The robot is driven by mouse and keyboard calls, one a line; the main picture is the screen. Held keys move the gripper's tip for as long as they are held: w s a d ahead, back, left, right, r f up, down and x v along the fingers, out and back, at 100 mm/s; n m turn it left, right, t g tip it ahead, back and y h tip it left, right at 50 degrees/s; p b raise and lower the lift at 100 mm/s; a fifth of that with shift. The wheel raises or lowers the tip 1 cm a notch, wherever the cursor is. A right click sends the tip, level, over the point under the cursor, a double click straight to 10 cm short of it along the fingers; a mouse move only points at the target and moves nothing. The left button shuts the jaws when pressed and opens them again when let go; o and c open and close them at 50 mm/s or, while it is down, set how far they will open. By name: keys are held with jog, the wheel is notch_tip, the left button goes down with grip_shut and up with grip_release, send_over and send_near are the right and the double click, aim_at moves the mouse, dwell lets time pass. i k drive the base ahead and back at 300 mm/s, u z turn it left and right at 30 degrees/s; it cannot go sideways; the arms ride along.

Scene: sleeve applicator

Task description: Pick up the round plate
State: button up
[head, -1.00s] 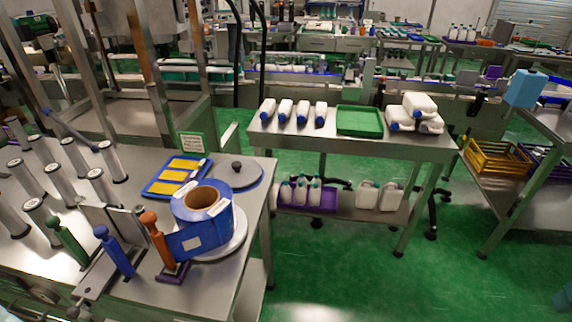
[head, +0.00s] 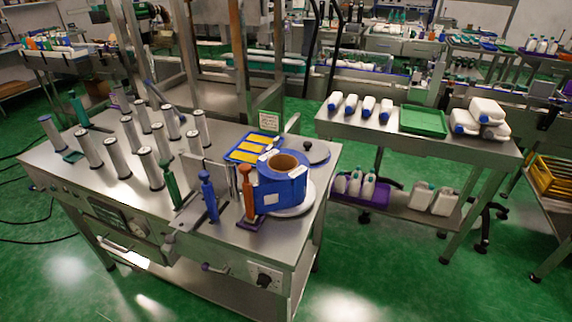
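A flat grey round plate with a dark knob in its middle (head: 318,158) lies at the far right corner of the steel table (head: 110,200). A paler round plate (head: 303,206) lies nearer, mostly hidden under a blue roll with a brown core (head: 283,184). The roll stands between me and part of the grey plate's near side. Which of the two the task means, I cannot tell. My gripper is not in view.
A blue tray with yellow strips (head: 245,147) lies left of the grey plate. Orange (head: 249,195), blue (head: 209,199) and green (head: 171,187) handles and several metal cylinders stand on the table. A second table (head: 460,148) with bottles stands behind right. Green floor is open in front.

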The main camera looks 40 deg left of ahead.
aim_at(316, 151)
jog(key=k, duration=0.6)
jog(key=u, duration=1.5)
jog(key=i, duration=0.5)
jog(key=u, duration=0.05)
